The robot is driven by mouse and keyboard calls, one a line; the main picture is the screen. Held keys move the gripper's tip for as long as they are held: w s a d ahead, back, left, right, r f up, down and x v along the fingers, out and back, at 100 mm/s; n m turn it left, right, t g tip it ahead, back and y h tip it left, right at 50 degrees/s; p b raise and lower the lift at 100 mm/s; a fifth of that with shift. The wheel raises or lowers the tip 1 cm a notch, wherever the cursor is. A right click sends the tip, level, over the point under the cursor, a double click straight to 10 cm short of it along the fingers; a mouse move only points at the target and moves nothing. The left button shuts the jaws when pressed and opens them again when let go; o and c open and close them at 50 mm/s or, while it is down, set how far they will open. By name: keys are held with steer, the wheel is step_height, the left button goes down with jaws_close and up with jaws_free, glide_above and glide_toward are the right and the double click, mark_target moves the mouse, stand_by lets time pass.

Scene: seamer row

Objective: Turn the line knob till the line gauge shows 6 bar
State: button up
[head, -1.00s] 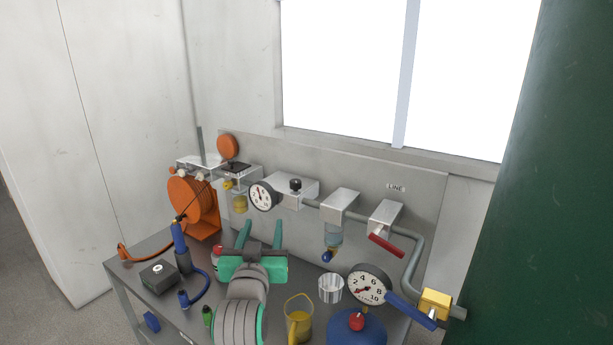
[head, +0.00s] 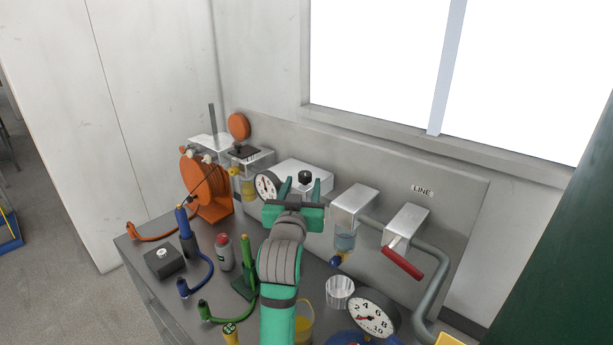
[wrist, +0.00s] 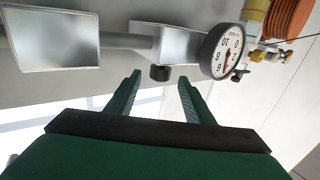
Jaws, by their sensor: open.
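The black knob (head: 305,177) stands on top of a pale regulator block (head: 318,172) on the back panel; it also shows in the wrist view (wrist: 159,73). A round white gauge (head: 266,187) with a black rim is fixed at the block's left. In the wrist view the gauge (wrist: 222,52) is tilted and its needle reading is too small to tell surely. My gripper (head: 300,186) is open and empty, in front of the block. In the wrist view the knob appears between the fingertips (wrist: 159,80), apart from them.
A filter block (head: 352,203) and a red-lever valve (head: 403,262) under the LINE label (head: 422,190) stand to the right. A larger gauge (head: 371,312), a metal cup (head: 340,290), a spray can (head: 224,252) and an orange reel (head: 200,187) crowd the bench.

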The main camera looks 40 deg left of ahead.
mark_target(304, 179)
steer(key=shift+x, duration=2.65)
steer(key=shift+c, duration=0.3)
steer(key=c, duration=1)
